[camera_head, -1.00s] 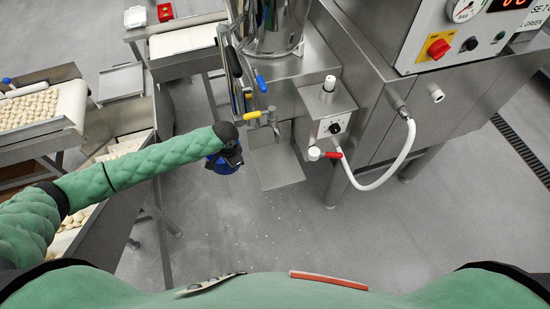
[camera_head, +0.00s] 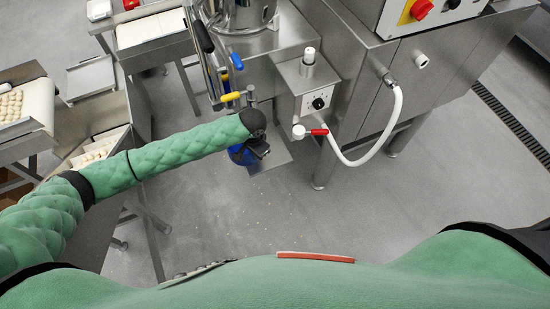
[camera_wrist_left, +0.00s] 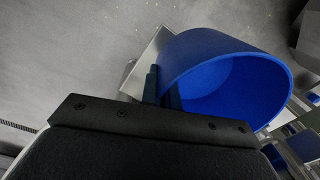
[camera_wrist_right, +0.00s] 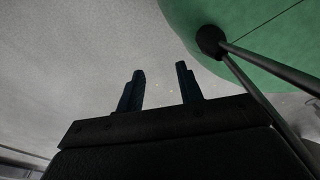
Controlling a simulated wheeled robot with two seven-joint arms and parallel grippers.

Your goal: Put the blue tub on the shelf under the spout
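The blue tub (camera_head: 241,154) hangs upright at the end of my left arm, partly hidden by the wrist. In the left wrist view, my left gripper (camera_wrist_left: 158,88) has one finger against the outside of the tub's wall (camera_wrist_left: 215,55); the other finger is hidden. The gripper is shut on the tub, which looks empty inside. The flat metal shelf (camera_head: 280,157) is partly covered by my gripper and the tub; its edge also shows behind the tub in the left wrist view (camera_wrist_left: 146,64). The spout (camera_head: 250,95) with a yellow handle is above the shelf. My right gripper (camera_wrist_right: 160,88) is open and empty.
Trays of pasta (camera_head: 98,148) and steel stands are at the left.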

